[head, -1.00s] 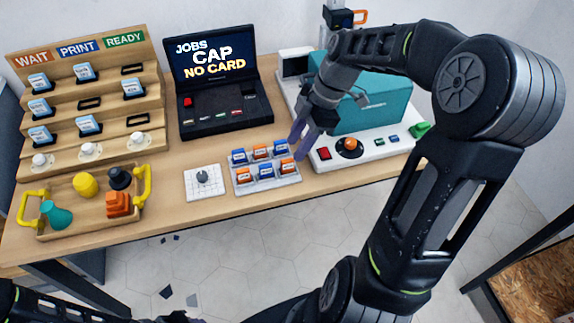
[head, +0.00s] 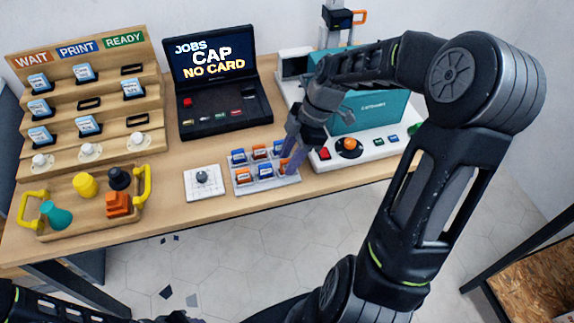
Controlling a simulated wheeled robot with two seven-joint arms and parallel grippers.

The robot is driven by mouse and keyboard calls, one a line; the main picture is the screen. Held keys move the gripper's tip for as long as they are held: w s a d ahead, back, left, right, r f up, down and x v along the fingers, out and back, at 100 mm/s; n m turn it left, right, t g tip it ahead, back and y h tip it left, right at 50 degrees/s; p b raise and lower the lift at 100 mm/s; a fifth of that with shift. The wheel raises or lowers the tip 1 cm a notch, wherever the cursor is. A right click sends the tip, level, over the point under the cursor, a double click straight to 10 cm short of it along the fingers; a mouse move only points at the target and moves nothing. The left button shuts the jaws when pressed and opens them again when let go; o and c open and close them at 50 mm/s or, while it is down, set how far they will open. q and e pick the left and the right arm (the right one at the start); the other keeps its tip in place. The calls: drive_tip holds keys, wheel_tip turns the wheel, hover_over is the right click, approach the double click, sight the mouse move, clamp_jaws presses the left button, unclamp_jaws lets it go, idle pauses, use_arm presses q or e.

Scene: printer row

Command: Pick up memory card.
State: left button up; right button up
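Small memory cards, blue and orange with white labels, stand in two rows in a light grey tray (head: 268,184). A blue card (head: 238,157) is at the back left and an orange card (head: 243,176) at the front left. My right gripper (head: 291,157) is over the tray's right end, pointing down, with its two purple-grey fingers apart around the right-hand cards. The fingers partly hide these cards, and I see no card lifted. My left arm shows at the bottom left; only a dark bit of its gripper (head: 180,318) shows at the bottom edge.
A black console (head: 216,85) reading "CAP NO CARD" stands behind. A teal printer (head: 372,112) on a white base is at right. A wooden rack (head: 90,107) with cards and a yellow-handled tray (head: 85,225) are at left. A white pad (head: 204,183) lies beside the card tray.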

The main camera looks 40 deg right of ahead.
drive_tip(key=shift+c, duration=0.4)
clamp_jaws()
idle(0.4)
